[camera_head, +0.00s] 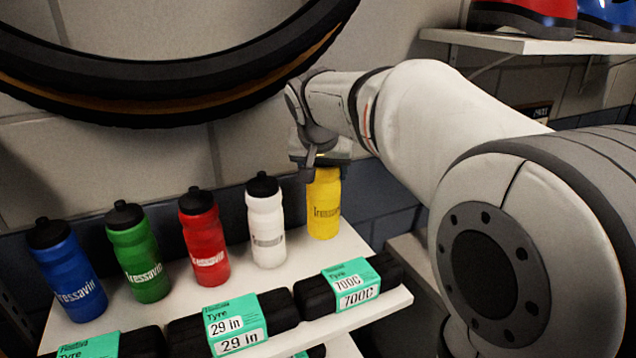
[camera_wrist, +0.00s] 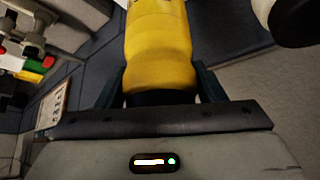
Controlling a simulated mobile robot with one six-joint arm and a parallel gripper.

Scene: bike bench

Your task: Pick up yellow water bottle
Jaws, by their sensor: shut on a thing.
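The yellow water bottle (camera_head: 324,205) stands upright at the right end of the row of bottles, at the back of the white shelf. My gripper (camera_head: 318,165) is at its top from above and is shut on it. The bottle's cap is hidden by the gripper in the head view. In the wrist view the yellow bottle (camera_wrist: 160,45) runs up from between the two dark fingers of my gripper (camera_wrist: 160,88). I cannot tell whether its base touches the shelf.
A white bottle (camera_head: 266,222) stands close to its left, then red (camera_head: 204,238), green (camera_head: 138,252) and blue (camera_head: 66,272) bottles. A wheel tyre (camera_head: 180,95) hangs on the wall above. Helmets sit on an upper-right shelf (camera_head: 530,43).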

